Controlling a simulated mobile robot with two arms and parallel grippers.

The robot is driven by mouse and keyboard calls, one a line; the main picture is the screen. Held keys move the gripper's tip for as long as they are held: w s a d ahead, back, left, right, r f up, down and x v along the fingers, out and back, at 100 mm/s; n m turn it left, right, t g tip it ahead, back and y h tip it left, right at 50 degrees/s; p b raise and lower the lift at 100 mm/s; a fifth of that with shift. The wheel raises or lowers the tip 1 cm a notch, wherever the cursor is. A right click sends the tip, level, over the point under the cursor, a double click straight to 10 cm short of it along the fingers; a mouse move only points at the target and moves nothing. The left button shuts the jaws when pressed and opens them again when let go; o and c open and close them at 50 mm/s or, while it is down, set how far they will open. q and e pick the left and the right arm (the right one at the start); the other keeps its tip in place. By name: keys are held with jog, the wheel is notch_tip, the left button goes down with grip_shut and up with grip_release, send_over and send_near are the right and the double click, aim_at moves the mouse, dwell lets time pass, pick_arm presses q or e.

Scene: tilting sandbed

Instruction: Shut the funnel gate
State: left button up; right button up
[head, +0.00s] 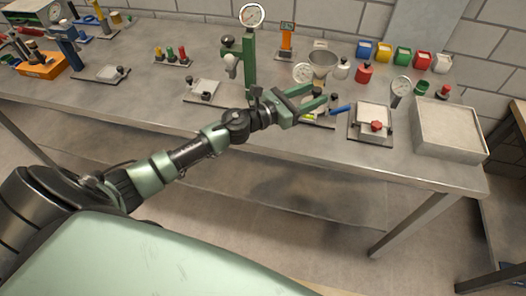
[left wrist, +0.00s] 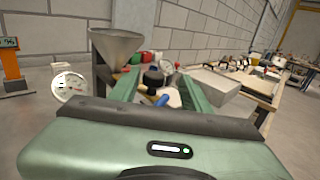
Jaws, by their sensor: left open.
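The grey metal funnel (head: 322,62) stands at the back of the bench; in the left wrist view it rises at the left (left wrist: 117,45). A blue handle (head: 341,110) sticks out just beyond my left gripper (head: 320,95); it also shows between the fingers in the left wrist view (left wrist: 161,99). I take it for the gate handle, but the gate itself is largely hidden and its position cannot be told. My left gripper is open, its fingers pointing right, in front of the funnel and apart from the handle as far as I can see. My right gripper is not in view.
A grey sandbed tray (head: 478,147) stands at the bench's right end. A small stage with a red knob (head: 376,125) sits right of the gripper. A green stand with a dial (head: 249,60) rises behind the arm. Coloured containers (head: 402,56) line the back.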

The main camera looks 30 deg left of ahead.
pick_arm(q)
jog(key=v, duration=0.1)
jog(key=b+v, duration=0.1)
jog(key=v, duration=0.1)
jog(key=shift+s+f, duration=0.25)
jog(key=shift+s, duration=0.05)
jog(key=n, duration=0.2)
jog(key=n+t+y, duration=0.1)
jog(key=n, duration=0.1)
jog(key=shift+a+y, duration=0.2)
jog(key=shift+y, duration=0.1)
jog(key=s+a+f+n+y, duration=0.1)
jog(key=s+f+n+y, duration=0.1)
jog(key=n, duration=0.4)
jog(key=s+a+f+n+g+y, duration=0.1)
jog(key=s+f+n+y, duration=0.1)
jog(key=n, duration=0.4)
jog(key=s+a+f+n+y, duration=0.1)
jog(key=a+f+n+y, duration=0.1)
jog(key=f+n+y, duration=0.2)
jog(key=shift+s+f+n, duration=0.1)
jog(key=shift+s+n, duration=0.3)
jog(key=shift+n, duration=0.6)
jog(key=s+f+n+g+y+b, duration=0.1)
jog(key=s+f+n+g, duration=0.4)
jog(key=f, duration=0.7)
jog(key=shift+s+a+f+n, duration=0.35)
jog(key=shift+s+n, duration=0.55)
jog(key=shift+n, duration=0.3)
